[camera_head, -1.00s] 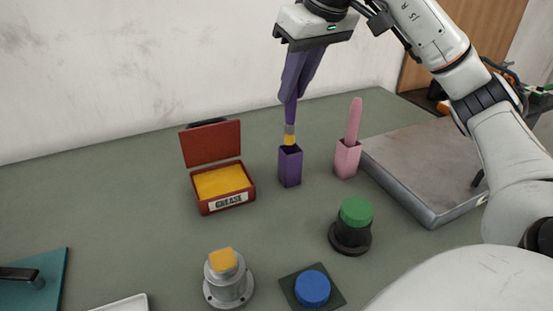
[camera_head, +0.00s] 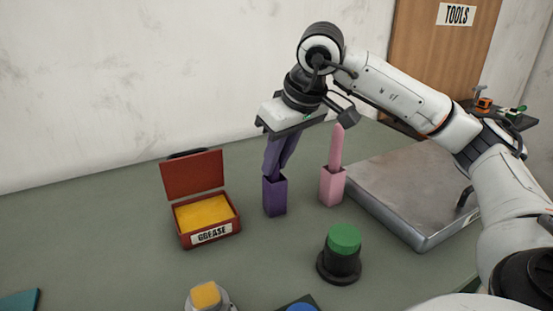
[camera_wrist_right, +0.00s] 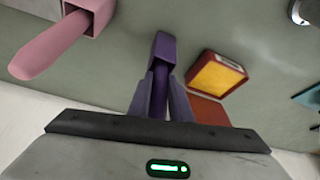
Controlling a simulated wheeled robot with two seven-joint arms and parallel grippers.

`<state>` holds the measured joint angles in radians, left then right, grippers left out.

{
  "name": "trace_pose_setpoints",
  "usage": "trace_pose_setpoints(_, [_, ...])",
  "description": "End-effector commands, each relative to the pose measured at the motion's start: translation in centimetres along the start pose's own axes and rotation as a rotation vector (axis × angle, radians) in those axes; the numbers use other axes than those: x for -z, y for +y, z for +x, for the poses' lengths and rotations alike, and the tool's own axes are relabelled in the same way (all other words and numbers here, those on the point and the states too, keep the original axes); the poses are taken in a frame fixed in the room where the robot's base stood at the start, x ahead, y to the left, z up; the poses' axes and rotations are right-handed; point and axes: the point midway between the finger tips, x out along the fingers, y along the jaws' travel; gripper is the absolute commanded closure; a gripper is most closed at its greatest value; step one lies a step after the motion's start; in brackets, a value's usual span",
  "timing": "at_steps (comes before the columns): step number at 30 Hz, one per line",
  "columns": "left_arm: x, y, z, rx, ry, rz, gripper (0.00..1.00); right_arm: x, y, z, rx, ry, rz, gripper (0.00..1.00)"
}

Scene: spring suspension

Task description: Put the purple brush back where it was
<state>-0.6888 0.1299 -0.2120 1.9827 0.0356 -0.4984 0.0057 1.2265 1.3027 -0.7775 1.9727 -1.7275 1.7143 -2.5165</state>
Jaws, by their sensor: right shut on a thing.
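The purple brush (camera_wrist_right: 159,100) is held upright between the fingers of my right gripper (camera_head: 274,169), which is shut on it. The brush's lower end is inside the purple holder (camera_head: 275,198), a small square cup standing on the table. The bristles are hidden in the holder. In the right wrist view, the brush runs into the opening of the purple holder (camera_wrist_right: 166,44), with a finger on each side. My left gripper is not in view.
A pink holder (camera_head: 332,190) with a pink brush (camera_head: 337,148) stands close to the right. An open red grease box (camera_head: 209,232) is to the left. A green-topped black button (camera_head: 343,240) is in front, and a metal tray (camera_head: 410,185) lies to the right.

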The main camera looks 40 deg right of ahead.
Motion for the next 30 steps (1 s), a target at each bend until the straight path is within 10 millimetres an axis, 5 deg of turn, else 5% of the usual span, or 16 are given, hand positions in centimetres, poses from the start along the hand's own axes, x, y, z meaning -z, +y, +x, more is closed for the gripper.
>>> trace_pose_setpoints(1, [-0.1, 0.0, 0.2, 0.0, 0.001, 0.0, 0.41, -0.1, 0.0, 0.3, 0.0, 0.0, 0.0, 1.0])
trace_pose_setpoints(2, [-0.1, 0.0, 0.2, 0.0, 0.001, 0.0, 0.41, -0.1, 0.0, 0.3, 0.0, -0.001, 0.0, 0.8])
trace_pose_setpoints(5, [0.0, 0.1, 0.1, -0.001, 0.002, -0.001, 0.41, -0.1, 0.0, 0.2, 0.0, 0.0, 0.0, 0.63])
trace_pose_setpoints(17, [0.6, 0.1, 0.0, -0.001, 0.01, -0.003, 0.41, 0.1, 0.0, -0.6, 0.001, 0.002, 0.0, 0.63])
trace_pose_setpoints(30, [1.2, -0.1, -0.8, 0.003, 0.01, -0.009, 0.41, 0.2, -0.1, -9.3, 0.002, 0.005, -0.001, 0.63])
